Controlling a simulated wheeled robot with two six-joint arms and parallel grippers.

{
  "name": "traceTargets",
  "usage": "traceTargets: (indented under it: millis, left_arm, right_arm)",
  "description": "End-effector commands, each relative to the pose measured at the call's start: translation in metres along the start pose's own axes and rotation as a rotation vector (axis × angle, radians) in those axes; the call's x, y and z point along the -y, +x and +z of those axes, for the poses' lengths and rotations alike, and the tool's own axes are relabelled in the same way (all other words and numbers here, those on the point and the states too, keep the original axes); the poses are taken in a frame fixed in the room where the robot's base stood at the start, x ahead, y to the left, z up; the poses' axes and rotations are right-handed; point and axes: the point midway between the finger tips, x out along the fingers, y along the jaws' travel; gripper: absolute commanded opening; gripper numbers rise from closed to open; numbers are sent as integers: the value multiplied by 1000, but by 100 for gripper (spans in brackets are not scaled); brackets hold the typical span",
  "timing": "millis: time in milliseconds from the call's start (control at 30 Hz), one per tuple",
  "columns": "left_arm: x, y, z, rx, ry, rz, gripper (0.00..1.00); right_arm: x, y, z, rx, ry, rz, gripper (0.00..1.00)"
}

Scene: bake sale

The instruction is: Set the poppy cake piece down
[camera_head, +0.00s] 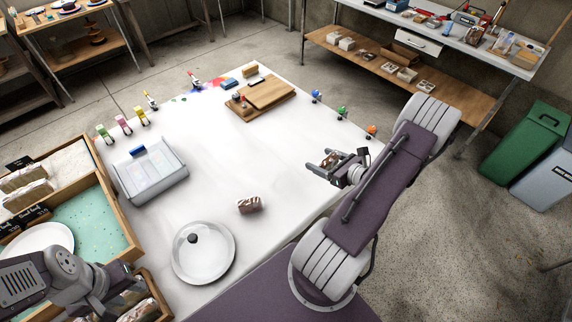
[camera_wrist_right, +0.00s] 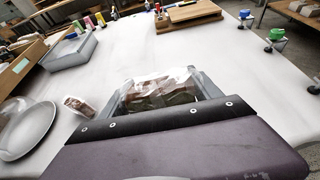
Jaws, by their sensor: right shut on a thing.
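A wrapped cake piece (camera_head: 328,160), dark and brown under clear film, is between the fingers of my right gripper (camera_head: 335,164). In the right wrist view the wrapped piece (camera_wrist_right: 168,90) fills the space between the jaws, above the white tabletop. Its label cannot be read. My right gripper is shut on it, over the right part of the white table (camera_head: 270,150). My left gripper (camera_head: 98,292) is at the lower left, by the wooden crates. Its fingertips are not clear enough to tell open from shut.
Another wrapped piece (camera_head: 250,205) lies on the table near a round plate with a clear dome (camera_head: 203,262). A grey bin (camera_head: 150,180) and wooden boards (camera_head: 265,95) stand further back. Colored clamps line the edges. Wooden crates (camera_head: 118,215) border the left. The table's middle is clear.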

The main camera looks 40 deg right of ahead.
Motion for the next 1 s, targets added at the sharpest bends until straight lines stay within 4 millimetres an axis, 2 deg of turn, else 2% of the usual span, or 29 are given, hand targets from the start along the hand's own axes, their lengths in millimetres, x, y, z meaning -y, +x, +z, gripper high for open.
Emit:
traceTargets:
  millis: [67,167,400,500,600,733,900,1000]
  left_arm:
    - [0,0,0,0,0,0,36]
    - [0,1,0,0,0,0,36]
    - [0,4,0,0,0,0,36]
    - [0,4,0,0,0,0,36]
    - [0,4,0,0,0,0,36]
    - [0,4,0,0,0,0,36]
    - [0,8,1,0,0,0,36]
    - [0,8,1,0,0,0,36]
  right_arm:
    - [-1,3,0,0,0,1,58]
    - [-6,22,-4,0,2,9,58]
    - [-20,98,-16,0,-3,10,58]
    - [-24,119,-19,-1,-3,8,58]
    - [-25,131,-20,0,-2,4,58]
    - [-25,134,-22,0,0,2,58]
    - [-25,144,-49,-2,2,3,58]
    - [-25,148,-57,0,0,3,58]
